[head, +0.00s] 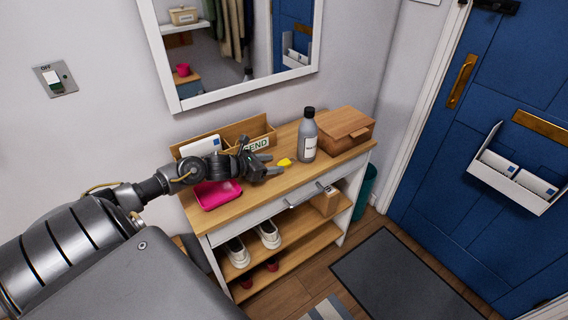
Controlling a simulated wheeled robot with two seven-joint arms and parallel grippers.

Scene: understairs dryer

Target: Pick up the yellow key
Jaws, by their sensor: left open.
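A small yellow key (285,162) lies on the wooden top of the console table (305,178), just left of a grey bottle. My left gripper (275,163) is over the table top with its fingers pointing right, toward the key. It is open, and its fingertips are very close to the key. I cannot tell whether they touch it. My right gripper is not in view.
A grey bottle (308,136) with a black cap and a wooden box (344,130) stand right of the key. A pink tray (217,195) lies below my left wrist. A wooden letter holder (228,135) stands behind. Shoes (268,233) sit on the shelf below.

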